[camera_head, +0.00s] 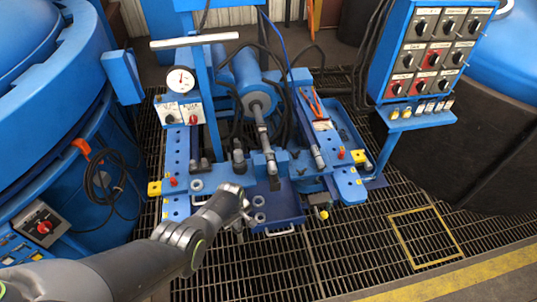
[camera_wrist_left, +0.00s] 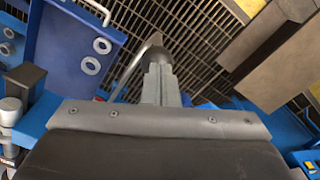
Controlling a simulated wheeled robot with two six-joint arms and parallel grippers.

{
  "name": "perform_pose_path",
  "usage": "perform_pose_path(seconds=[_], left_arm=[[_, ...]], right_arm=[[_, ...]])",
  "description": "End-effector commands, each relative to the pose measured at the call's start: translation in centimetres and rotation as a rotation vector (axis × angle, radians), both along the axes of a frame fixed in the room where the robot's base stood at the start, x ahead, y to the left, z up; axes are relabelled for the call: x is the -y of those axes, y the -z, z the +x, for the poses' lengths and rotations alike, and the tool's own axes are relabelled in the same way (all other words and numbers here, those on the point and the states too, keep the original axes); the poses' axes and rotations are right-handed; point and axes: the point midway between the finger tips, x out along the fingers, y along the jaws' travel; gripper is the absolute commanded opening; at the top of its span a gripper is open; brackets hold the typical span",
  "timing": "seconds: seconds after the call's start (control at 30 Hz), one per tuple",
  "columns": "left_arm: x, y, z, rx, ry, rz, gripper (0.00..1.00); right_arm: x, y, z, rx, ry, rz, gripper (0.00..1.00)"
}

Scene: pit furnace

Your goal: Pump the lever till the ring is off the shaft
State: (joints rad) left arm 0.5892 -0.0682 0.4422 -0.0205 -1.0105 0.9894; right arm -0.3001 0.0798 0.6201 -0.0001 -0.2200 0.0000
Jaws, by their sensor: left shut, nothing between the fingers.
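My left gripper (camera_head: 243,222) is over the front tray of the blue press stand, and its fingers are shut and empty. In the left wrist view its closed grey fingertips (camera_wrist_left: 157,58) point away from the camera, beside a thin bent silver rod (camera_wrist_left: 137,68); I cannot tell whether they touch. A metal shaft (camera_head: 263,128) comes forward from the blue cylinder (camera_head: 240,75) in the middle of the stand. A ring on the shaft cannot be made out clearly at this size. I cannot tell which part is the pump lever. My right gripper is not in view.
A blue tray (camera_head: 287,207) holds several loose washers (camera_head: 258,201). A pressure gauge (camera_head: 180,80) stands at the left. A control panel (camera_head: 428,55) and dark tank are at the right, a blue furnace body (camera_head: 70,100) at the left. Grating floor (camera_head: 355,245) is open in front.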

Motion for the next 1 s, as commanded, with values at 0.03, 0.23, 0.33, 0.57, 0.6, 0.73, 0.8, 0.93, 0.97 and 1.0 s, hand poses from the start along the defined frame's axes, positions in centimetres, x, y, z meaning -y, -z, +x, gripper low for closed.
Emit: perform_pose_path(seconds=[0.03, 0.23, 0.33, 0.57, 0.6, 0.73, 0.8, 0.93, 0.97, 1.0], left_arm=[[0.1, 0.9, -0.2, -0.002, 0.0, -0.001, 0.0], [0.3, 4.6, -1.0, -0.001, 0.001, -0.001, 0.0], [0.4, 6.4, -1.4, -0.001, 0.0, -0.001, 0.0], [0.7, 10.4, -2.4, 0.0, 0.0, 0.0, 0.0], [0.7, 10.7, -2.4, 0.0, 0.0, 0.0, 0.0], [0.7, 10.7, -2.6, 0.0, 0.0, 0.0, 0.0], [0.7, 10.6, -2.6, -0.001, 0.0, 0.001, 0.0], [0.7, 10.5, -2.6, -0.001, 0.0, 0.0, 0.0], [0.7, 10.5, -2.6, -0.001, 0.0, 0.0, 0.0], [0.7, 10.2, -2.6, -0.001, 0.0, 0.0, 0.0]], right_arm=[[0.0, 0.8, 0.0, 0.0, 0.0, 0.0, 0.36], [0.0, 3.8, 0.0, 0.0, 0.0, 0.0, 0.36], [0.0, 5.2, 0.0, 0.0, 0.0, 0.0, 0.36], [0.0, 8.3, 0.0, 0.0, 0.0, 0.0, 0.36], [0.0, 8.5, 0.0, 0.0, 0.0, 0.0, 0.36], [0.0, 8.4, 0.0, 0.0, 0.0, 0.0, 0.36], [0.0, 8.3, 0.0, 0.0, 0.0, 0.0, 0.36], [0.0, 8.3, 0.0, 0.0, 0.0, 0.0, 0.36], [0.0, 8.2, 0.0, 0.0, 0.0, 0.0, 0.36], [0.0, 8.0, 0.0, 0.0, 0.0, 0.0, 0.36]])
